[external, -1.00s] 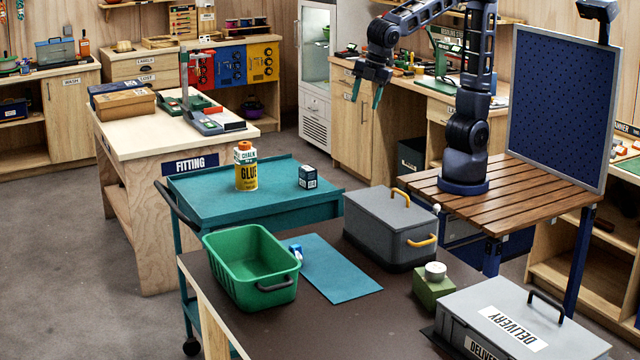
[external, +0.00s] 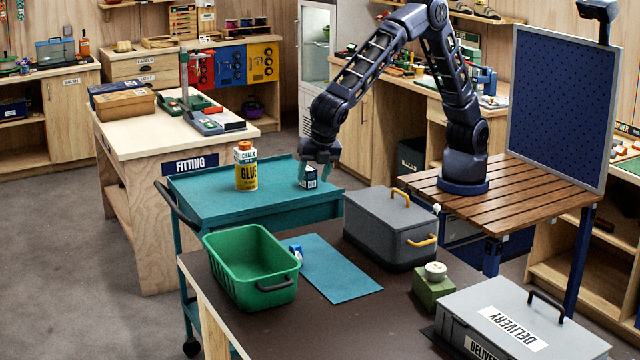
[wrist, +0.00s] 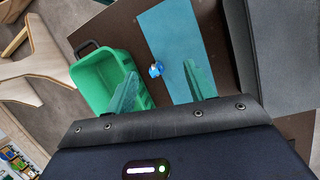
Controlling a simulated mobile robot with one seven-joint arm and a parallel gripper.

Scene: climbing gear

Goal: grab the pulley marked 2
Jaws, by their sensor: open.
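A small blue-and-white object (external: 296,252), which may be the pulley, is on the brown table between the green bin and the teal mat's left edge. The bin partly hides it in the external view, and no number can be read on it. It also shows in the wrist view (wrist: 157,71), in the gap between my fingers and beyond them. My gripper (external: 317,180) is open and empty, pointing down.
The green bin (external: 249,292) stands left of the teal mat (external: 338,270). A grey lidded box (external: 385,228) stands at the table's back right. A green block (external: 432,292) with a white round thing on top is nearer.

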